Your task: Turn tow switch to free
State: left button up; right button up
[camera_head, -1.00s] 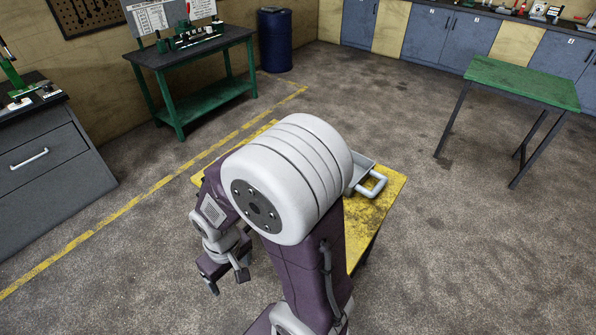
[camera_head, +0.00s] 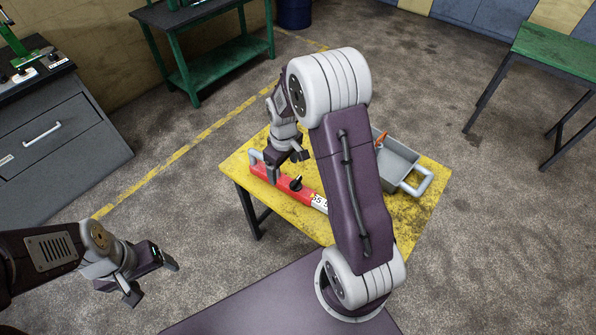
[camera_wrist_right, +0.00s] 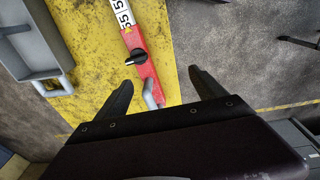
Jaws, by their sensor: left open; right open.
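A red bar (camera_head: 308,194) with a white label strip lies on the yellow table. A black knob (camera_head: 296,184), apparently the tow switch, sits on top of it, and a grey handle is at the bar's left end. In the right wrist view the knob (camera_wrist_right: 138,56) has a pale pointer line; its position marks are too small to read. My right gripper (camera_head: 288,167) is open and empty above the bar near the knob. In its wrist view the knob lies beyond the fingertips (camera_wrist_right: 162,84), nearer the left finger. My left gripper (camera_head: 152,282) is open and empty over the floor.
A grey tray (camera_head: 411,157) with a handle and an orange item stands on the right of the yellow table (camera_head: 412,218). My right arm hides part of the table and bar. Grey drawers (camera_head: 55,145) and green tables stand farther off.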

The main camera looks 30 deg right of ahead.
jog(key=w+d+f+p, duration=0.2)
jog(key=w+d, duration=0.1)
jog(key=g+p, duration=0.1)
jog(key=p, duration=0.1)
send_near(296, 181)
jog(key=shift+w+d+n, duration=0.1)
jog(key=shift+w+n, duration=0.2)
jog(key=shift+n, duration=0.1)
jog(key=shift+s+f, duration=0.15)
jog(key=shift+s, duration=0.05)
notch_tip(296, 181, down, 8)
jog(key=shift+w+f+p, duration=0.1)
jog(key=shift+f+p, duration=0.1)
jog(key=shift+p, duration=0.8)
jog(key=shift+f, duration=0.25)
jog(key=shift+c, duration=0.3)
